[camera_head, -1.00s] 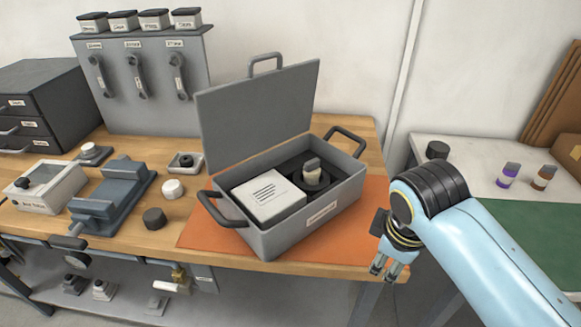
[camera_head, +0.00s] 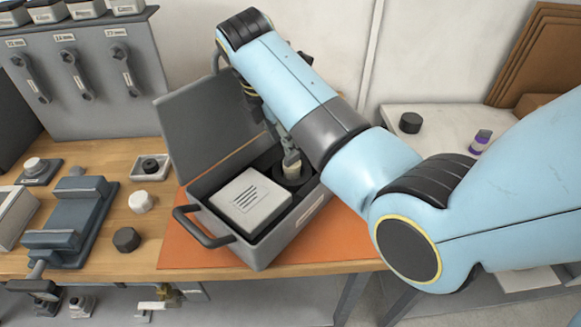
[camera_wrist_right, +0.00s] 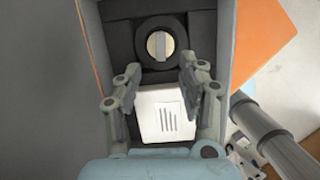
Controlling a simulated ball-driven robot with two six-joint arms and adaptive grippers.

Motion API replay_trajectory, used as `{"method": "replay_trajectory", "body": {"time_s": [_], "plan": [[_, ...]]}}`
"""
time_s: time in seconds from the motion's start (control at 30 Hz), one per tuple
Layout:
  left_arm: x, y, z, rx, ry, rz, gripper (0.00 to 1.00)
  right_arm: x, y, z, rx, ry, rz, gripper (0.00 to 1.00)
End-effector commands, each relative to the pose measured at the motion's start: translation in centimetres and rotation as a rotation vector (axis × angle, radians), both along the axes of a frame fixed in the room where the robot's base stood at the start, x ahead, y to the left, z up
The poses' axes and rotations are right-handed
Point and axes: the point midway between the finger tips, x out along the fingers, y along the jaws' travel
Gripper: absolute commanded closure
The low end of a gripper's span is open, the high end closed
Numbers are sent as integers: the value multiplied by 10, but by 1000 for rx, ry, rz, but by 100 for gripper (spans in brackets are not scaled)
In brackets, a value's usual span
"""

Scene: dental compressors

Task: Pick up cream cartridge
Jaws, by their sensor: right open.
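The cream cartridge (camera_head: 291,163) stands upright in a dark round holder in the open grey case (camera_head: 262,257). From above, in the right wrist view, the cartridge (camera_wrist_right: 153,46) is a pale disc with a grey bar across it, inside a black ring. My right gripper (camera_head: 287,138) is over the case, close above the cartridge, partly hidden by my arm. In the right wrist view its two fingers (camera_wrist_right: 158,82) are apart with nothing between them, and the cartridge shows beyond their tips. My left gripper is not in view.
A white box with printed lines (camera_head: 250,198) fills the left half of the case. The raised lid (camera_head: 208,125) stands behind. An orange mat (camera_head: 182,257) lies under the case. A blue-grey vise (camera_head: 68,225) and a black knob (camera_head: 126,239) are to the left.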

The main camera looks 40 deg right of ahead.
Motion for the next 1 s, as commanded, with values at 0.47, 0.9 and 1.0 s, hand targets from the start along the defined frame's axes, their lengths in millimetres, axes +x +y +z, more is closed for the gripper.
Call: {"method": "replay_trajectory", "body": {"time_s": [0.47,0.9,1.0], "plan": [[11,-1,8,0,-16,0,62,0,-19,-54,0,0,-1,60],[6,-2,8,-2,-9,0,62,0,-20,-60,1,-3,-2,78],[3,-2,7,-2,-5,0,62,0,-20,-59,1,-3,-2,91]]}}
